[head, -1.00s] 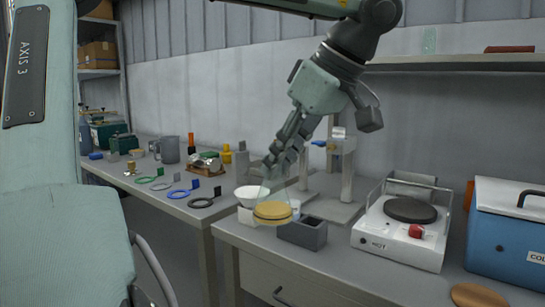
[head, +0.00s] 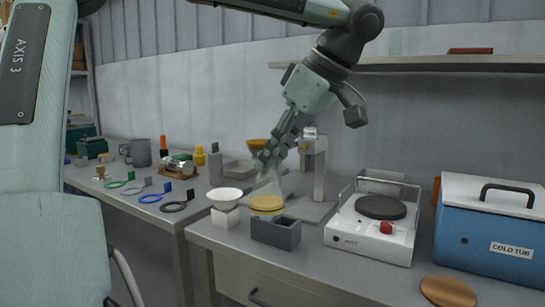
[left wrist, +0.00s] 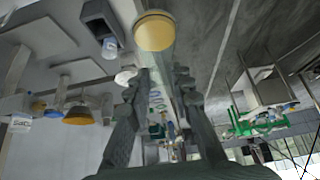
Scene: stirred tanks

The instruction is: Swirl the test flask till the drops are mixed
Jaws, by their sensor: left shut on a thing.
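The test flask is a clear glass cone with a flat yellow layer (head: 267,203) at its base. My left gripper (head: 268,160) is shut on its upper part and holds it from above, slightly tilted. The flask shows just behind and above the dark grey open box (head: 275,233); I cannot tell whether it clears the bench. In the left wrist view the yellow base (left wrist: 154,32) lies beyond the two fingers, with the glass between them. Separate drops cannot be made out; the yellow looks even. My right gripper is not in view.
A white bowl (head: 225,196) on a white block stands just left of the flask. A stand (head: 319,170) is behind, a hot plate (head: 372,229) and blue cold tub (head: 492,225) to the right. Coloured rings lie on the left bench.

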